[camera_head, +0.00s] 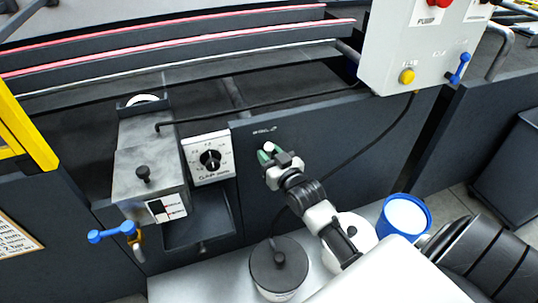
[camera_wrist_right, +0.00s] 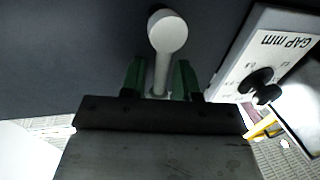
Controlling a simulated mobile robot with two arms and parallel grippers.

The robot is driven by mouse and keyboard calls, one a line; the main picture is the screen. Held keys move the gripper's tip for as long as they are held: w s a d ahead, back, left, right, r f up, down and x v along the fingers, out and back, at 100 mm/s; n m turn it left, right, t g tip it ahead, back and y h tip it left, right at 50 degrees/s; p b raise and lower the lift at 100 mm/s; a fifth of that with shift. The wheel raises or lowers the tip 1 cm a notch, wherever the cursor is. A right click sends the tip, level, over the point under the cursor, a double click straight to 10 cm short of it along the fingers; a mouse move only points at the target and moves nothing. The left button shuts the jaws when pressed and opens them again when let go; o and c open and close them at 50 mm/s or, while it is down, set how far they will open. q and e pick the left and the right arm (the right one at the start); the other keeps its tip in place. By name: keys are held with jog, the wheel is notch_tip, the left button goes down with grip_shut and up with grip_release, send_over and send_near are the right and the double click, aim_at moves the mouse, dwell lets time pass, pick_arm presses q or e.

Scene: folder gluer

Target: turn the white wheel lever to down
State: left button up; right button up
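The white wheel lever has a round white knob (camera_wrist_right: 168,32) on a thin white stem and is mounted on the dark machine panel. In the head view its knob (camera_head: 269,147) shows just below a small label, at the tip of my right gripper (camera_head: 268,156). In the right wrist view the green fingers of the right gripper (camera_wrist_right: 160,80) stand on either side of the stem. A gap shows at the left finger, so the gripper is open around the stem. The lever's base is hidden. My left gripper is out of view.
A white gap dial (camera_head: 208,159) is on the panel left of the lever. A grey glue box (camera_head: 150,150) and a blue-handled valve (camera_head: 112,232) are further left. A dark-lidded pot (camera_head: 279,268) and a blue tub (camera_head: 404,216) stand below. A control box (camera_head: 418,45) is upper right.

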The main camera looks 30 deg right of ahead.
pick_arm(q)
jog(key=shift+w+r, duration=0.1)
pick_arm(e)
jog(key=shift+w, duration=0.1)
grip_shut()
